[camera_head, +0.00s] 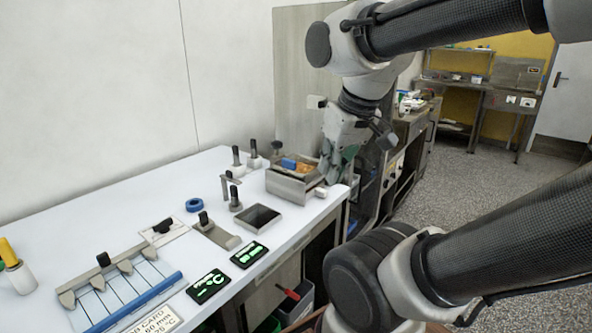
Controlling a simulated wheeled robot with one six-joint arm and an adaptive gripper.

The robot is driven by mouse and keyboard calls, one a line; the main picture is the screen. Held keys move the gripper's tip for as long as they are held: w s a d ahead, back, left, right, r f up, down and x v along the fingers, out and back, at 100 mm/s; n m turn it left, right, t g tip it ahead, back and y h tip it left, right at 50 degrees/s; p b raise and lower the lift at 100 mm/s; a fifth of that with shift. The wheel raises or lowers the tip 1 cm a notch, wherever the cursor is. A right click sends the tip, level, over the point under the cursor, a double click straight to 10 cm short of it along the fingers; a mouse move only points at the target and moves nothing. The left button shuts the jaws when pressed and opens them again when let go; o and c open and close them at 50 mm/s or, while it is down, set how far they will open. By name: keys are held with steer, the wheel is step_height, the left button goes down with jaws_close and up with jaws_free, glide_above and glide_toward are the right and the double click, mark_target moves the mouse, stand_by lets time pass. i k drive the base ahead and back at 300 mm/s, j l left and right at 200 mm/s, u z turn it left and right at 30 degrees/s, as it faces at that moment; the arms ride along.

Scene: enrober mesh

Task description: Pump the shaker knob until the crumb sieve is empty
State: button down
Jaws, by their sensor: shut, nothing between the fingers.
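A steel box (289,188), which looks like the crumb sieve, stands near the far right end of the white counter. Orange-brown material (305,169) and a small blue piece (288,163) show in its top; how much is inside I cannot tell. A small pale knob (321,192) is at the box's right side, near the counter edge. My gripper (328,178) points down just above and beside the knob, shut and empty. Whether it touches the knob or the box I cannot tell. My arm comes in from the upper right.
The counter (150,200) also holds black-knobbed posts, a square opening (258,217), a blue ring (194,205), two lit displays (208,287), a comb-like fixture with a blue bar (135,303) and a yellow-topped bottle (17,268). A tall panel (300,80) stands behind.

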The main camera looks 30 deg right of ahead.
mark_target(276, 146)
steer(key=i+l, duration=0.1)
steer(key=l, duration=0.6)
steer(key=i+l, duration=0.1)
steer(key=l, duration=0.6)
steer(key=u, duration=0.05)
